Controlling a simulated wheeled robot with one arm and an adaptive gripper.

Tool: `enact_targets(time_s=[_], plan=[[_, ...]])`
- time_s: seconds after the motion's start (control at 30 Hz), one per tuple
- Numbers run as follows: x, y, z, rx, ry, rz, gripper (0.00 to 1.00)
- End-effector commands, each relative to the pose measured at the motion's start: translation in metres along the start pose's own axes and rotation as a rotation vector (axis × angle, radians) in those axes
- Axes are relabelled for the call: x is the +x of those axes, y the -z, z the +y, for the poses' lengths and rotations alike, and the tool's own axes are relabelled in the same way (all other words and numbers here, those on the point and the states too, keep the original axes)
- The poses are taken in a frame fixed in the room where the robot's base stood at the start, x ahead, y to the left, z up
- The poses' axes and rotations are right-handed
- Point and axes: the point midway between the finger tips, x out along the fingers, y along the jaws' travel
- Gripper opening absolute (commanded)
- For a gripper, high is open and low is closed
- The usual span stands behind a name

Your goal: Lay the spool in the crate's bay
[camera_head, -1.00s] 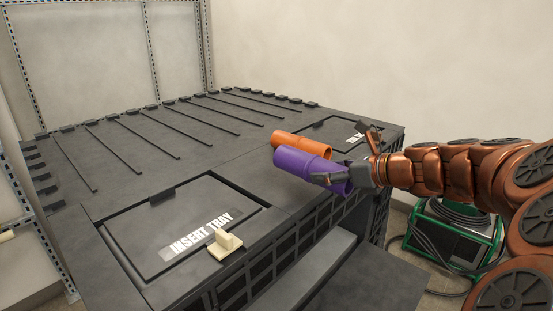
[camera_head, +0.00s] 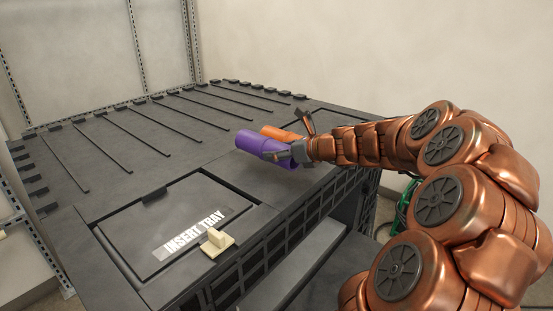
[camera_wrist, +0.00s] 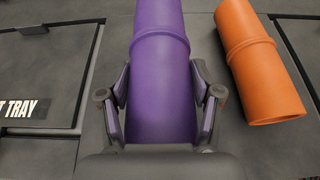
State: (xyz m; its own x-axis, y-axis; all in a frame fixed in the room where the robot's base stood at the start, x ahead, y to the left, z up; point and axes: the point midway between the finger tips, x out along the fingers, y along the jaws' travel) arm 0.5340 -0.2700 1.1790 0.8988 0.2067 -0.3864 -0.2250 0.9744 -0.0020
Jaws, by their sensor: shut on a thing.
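A purple spool (camera_head: 262,146), a ribbed-collar tube, is held in my gripper (camera_head: 296,149) over the top of the dark crate (camera_head: 110,205). In the wrist view the purple spool (camera_wrist: 160,30) lies lengthwise between the two fingers of my gripper (camera_wrist: 160,88), which are shut around its near part. Whether it touches the surface below cannot be told. An orange spool (camera_head: 281,134) is beyond it in the head view, partly hidden; in the wrist view the orange spool (camera_wrist: 262,65) is to the right, apart from it.
A recessed lid marked INSERT TRAY (camera_head: 190,215) with a cream latch (camera_head: 216,241) is at the front left. Thin ridges (camera_head: 136,139) divide the back of the crate top into strips, bare of objects. Metal shelving (camera_head: 20,215) stands at the left.

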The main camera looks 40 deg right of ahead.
Motion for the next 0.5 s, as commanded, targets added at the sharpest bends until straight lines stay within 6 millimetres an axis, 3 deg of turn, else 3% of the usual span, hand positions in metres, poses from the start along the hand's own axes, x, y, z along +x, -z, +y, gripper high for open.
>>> enact_targets(time_s=[0.17, 0.3, 0.5], plan=[[0.011, -0.004, -0.002, 0.001, -0.003, 0.000, 0.13], [0.018, 0.015, -0.001, 0.006, -0.004, 0.001, 0.13], [0.024, 0.028, -0.002, 0.002, -0.002, -0.001, 0.13]])
